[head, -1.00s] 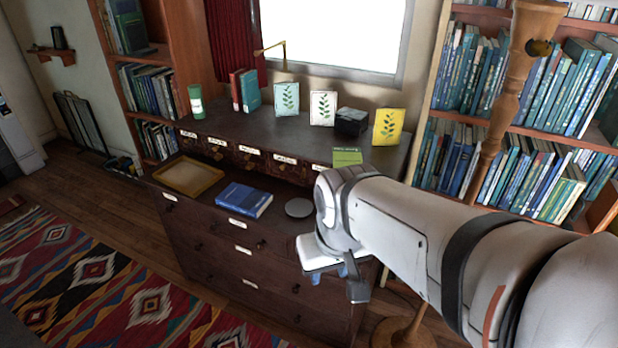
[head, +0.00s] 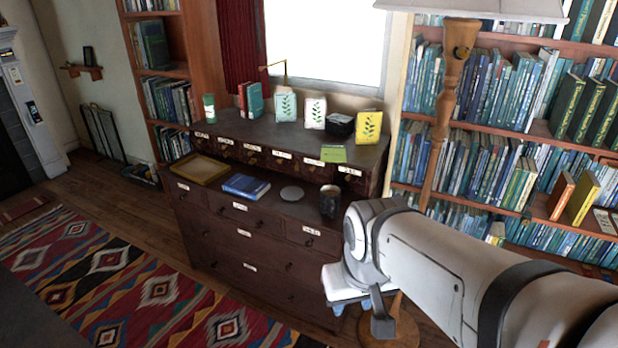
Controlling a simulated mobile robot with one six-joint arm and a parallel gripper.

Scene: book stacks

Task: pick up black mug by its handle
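The black mug (head: 330,200) stands upright at the right end of the cabinet's lower ledge, just left of my arm. I cannot make out its handle at this size. My gripper (head: 350,308) hangs at the end of my white arm, lower in the picture than the mug and in front of the cabinet's right side. It is apart from the mug. Only small blue parts of the gripper show under the white wrist, so its opening is unclear.
On the ledge left of the mug lie a grey disc (head: 292,194), a blue book (head: 246,186) and a tan tray (head: 198,168). The dark cabinet (head: 255,240) stands before a window. A floor lamp's wooden post (head: 446,100) and a bookcase (head: 480,188) are to the right.

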